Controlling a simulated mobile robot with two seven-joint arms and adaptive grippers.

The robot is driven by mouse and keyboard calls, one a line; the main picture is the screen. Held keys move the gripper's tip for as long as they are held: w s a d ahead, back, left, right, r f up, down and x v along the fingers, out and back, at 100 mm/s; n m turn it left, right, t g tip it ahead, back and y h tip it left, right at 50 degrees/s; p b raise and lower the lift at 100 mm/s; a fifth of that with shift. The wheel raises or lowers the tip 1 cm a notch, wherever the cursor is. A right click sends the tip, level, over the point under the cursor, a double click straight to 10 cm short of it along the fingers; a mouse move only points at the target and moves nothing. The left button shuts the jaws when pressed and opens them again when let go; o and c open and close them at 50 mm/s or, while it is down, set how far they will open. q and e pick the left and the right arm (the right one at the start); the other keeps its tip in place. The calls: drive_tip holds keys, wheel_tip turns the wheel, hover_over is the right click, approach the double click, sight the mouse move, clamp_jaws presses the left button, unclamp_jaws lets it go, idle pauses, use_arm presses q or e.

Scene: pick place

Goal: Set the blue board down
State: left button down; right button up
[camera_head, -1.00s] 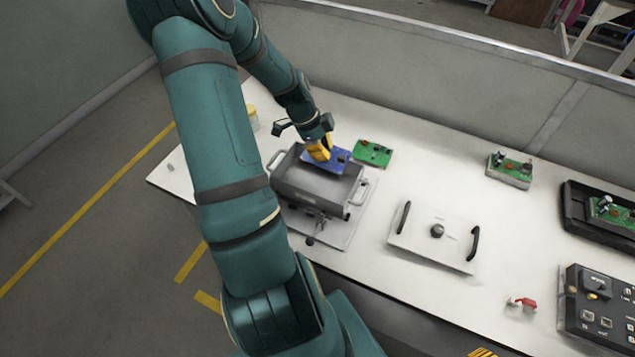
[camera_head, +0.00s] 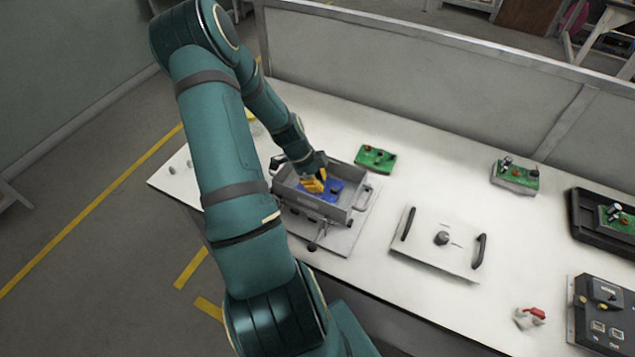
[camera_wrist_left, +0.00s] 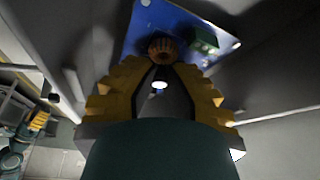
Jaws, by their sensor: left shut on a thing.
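The blue board (camera_head: 328,194) is inside the grey metal box (camera_head: 341,212), low between its walls. It also shows in the left wrist view (camera_wrist_left: 180,22), with a copper-coloured round part and a green block on it. My left gripper (camera_head: 318,184) reaches down into the box from above. Its yellow fingers (camera_wrist_left: 157,75) are shut on the copper-coloured part of the board. Whether the board touches the box floor is hard to tell. My right gripper is not in view.
A green board (camera_head: 375,158) lies behind the box. A flat white lid with two black handles (camera_head: 440,241) lies to the right. Further right are another green board (camera_head: 515,176), a black tray (camera_head: 584,235), a control box (camera_head: 590,318) and a small red-and-white part (camera_head: 530,317).

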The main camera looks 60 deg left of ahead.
use_arm(q)
drive_tip(key=shift+f, duration=0.15)
drive_tip(key=c, duration=1.1)
unclamp_jaws()
drive_tip(key=shift+r, duration=0.4)
drive_tip(key=p+v, duration=0.2)
drive_tip(key=v, duration=0.9)
drive_tip(key=shift+s+r, duration=0.2)
drive_tip(key=shift+r, duration=0.05)
drive_tip(key=shift+a, duration=0.1)
